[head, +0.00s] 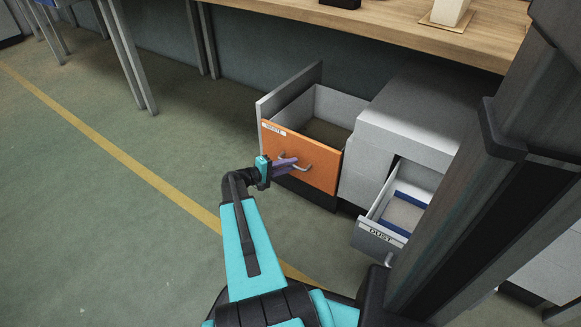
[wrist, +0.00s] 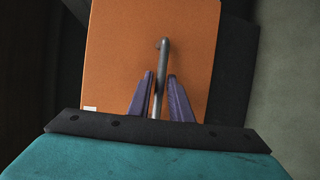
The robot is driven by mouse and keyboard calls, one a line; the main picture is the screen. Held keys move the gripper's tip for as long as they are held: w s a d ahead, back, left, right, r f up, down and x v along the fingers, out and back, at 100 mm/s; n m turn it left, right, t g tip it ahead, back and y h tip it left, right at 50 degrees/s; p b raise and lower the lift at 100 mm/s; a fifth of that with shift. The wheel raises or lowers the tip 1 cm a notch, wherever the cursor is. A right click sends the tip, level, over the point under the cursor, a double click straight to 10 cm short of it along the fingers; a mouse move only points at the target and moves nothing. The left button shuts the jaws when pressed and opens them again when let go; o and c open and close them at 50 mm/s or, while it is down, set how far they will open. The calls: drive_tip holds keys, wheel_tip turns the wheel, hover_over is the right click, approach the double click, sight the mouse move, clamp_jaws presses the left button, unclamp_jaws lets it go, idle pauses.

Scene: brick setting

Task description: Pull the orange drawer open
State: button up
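The orange drawer (head: 300,157) stands pulled out of the grey cabinet (head: 414,125) in the head view, and its inside looks empty. Its orange front fills the middle of the wrist view (wrist: 120,50). It has a bent metal handle (wrist: 164,52), which also shows in the head view (head: 308,166). My gripper (head: 294,161) is at the handle. In the wrist view its purple fingers (wrist: 161,76) stand on either side of the handle bar, with a narrow gap visible at the right finger. The left finger is very close to the bar; contact is unclear.
A grey drawer labelled DUST (head: 380,236) also stands open at lower right. A wooden worktop (head: 400,27) overhangs the cabinet. The green floor (head: 150,220) with a yellow line (head: 120,153) is clear on the left.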

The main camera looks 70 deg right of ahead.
drive_tip(key=shift+s+d, duration=0.2)
drive_tip(key=shift+d, duration=0.05)
clamp_jaws()
drive_tip(key=w+a, duration=0.3)
drive_tip(key=a, duration=0.8)
drive_tip(key=w+a, duration=0.3)
drive_tip(key=a, duration=0.8)
drive_tip(key=w+a+p, duration=0.1)
drive_tip(key=w+a, duration=0.2)
drive_tip(key=a, duration=0.8)
drive_tip(key=shift+a, duration=0.4)
unclamp_jaws()
